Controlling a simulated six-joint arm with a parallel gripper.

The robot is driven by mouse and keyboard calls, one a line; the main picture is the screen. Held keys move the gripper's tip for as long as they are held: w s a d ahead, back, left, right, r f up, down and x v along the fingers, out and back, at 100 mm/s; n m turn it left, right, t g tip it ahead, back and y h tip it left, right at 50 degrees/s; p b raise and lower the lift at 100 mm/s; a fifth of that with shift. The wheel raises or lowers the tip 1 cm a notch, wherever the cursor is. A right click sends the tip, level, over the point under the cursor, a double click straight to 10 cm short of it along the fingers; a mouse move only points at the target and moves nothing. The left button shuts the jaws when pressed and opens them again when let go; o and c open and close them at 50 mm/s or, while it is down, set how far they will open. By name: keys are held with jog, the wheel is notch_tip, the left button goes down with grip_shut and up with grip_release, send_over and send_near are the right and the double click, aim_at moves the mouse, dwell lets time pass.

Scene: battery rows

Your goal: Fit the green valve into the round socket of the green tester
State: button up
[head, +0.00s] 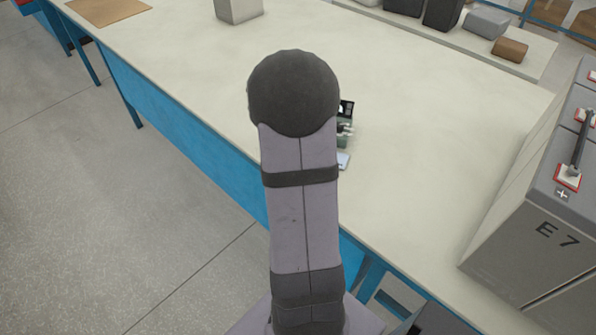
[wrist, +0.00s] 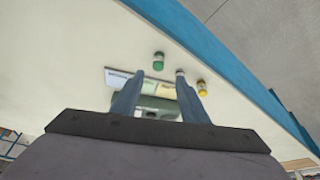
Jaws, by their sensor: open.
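In the wrist view the green valve (wrist: 158,60) is a small green cylinder with a pale end, on the table near its blue edge. In the head view my arm hides the gripper, the valve and most of the tester (head: 345,131).
A yellow small cylinder (wrist: 203,88) and a pale-topped one (wrist: 180,72) are near the right finger. A large grey battery case (head: 535,230) stands at the right. The table's right-middle is clear.

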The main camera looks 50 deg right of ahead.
jog(key=shift+f, duration=0.1)
jog(key=shift+s+p+x, duration=0.2)
jog(key=shift+p+x, duration=0.15)
jog(key=shift+x, duration=3.25)
grip_shut()
